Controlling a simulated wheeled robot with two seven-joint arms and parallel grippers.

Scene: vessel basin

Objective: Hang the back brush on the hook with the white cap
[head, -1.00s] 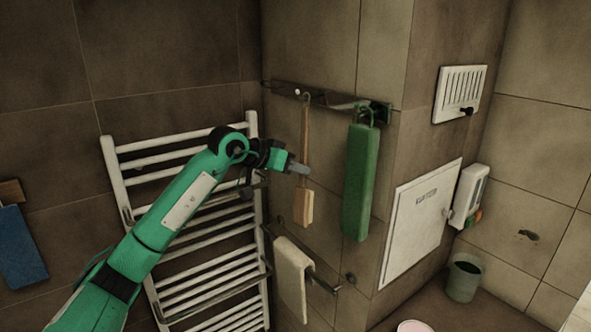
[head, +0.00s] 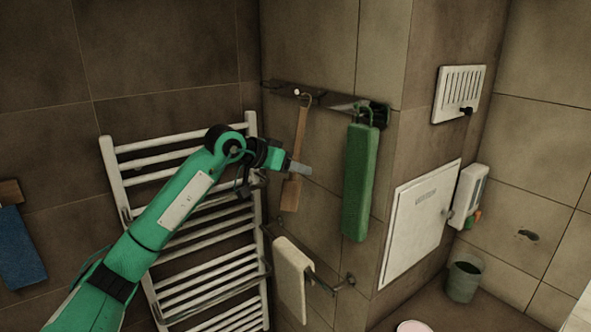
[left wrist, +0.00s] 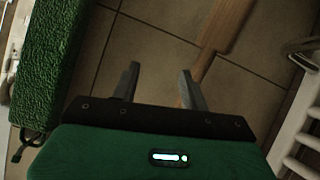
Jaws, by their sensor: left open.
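The wooden back brush (head: 301,128) hangs by its top loop from the dark hook rail (head: 330,100), right beside the white cap (head: 297,92). I cannot tell exactly which hook bears the loop. The brush leans, its lower end (head: 291,193) to the left. My left gripper (head: 302,169) is open at the brush's lower part. In the left wrist view the brush (left wrist: 229,25) runs down behind the right-hand finger of the gripper (left wrist: 160,82), and nothing shows clamped between the fingers. My right gripper is in no view.
A long green item (head: 359,182) hangs from the rail just right of the brush. A white towel radiator (head: 112,165) stands behind my left arm. A pale towel (head: 291,280) hangs on a bar below. A white wall panel (head: 420,225) is further right.

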